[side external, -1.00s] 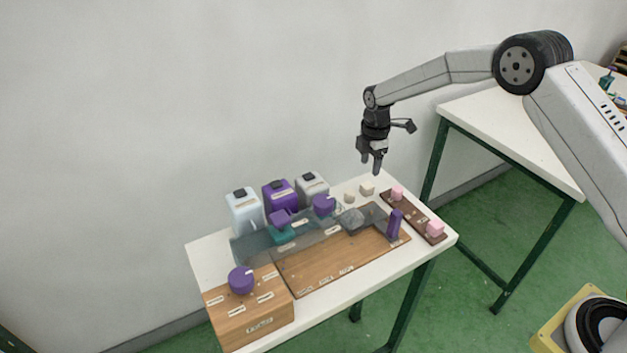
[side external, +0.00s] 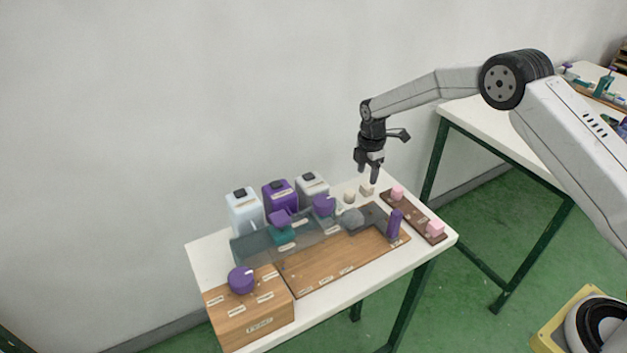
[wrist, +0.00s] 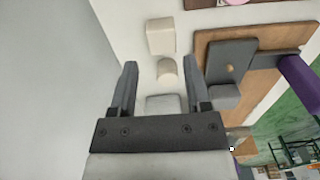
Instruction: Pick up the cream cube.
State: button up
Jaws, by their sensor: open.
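The cream cube (side external: 367,190) sits on the white table near its back edge in the side view. In the wrist view the cream cube (wrist: 161,36) lies beyond the fingertips, toward the top. A cream cylinder (wrist: 167,72) stands next to it, between the finger lines in the picture; it also shows in the side view (side external: 349,197). My gripper (side external: 368,175) is open and empty, pointing down just above the cube in the side view. Both fingers of my gripper (wrist: 165,64) show apart in the wrist view, touching neither piece.
Bottles, including a purple one (side external: 279,196), stand along the back left. A wooden board (side external: 335,263) with a grey rounded piece (side external: 352,219) and a purple cylinder (side external: 395,224) lies in front. A dark strip (side external: 414,214) with pink cubes is to the right.

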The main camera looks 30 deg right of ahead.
aim_at(367, 185)
jog(key=shift+s+d+f, duration=0.15)
jog(key=shift+f, duration=2.35)
grip_shut()
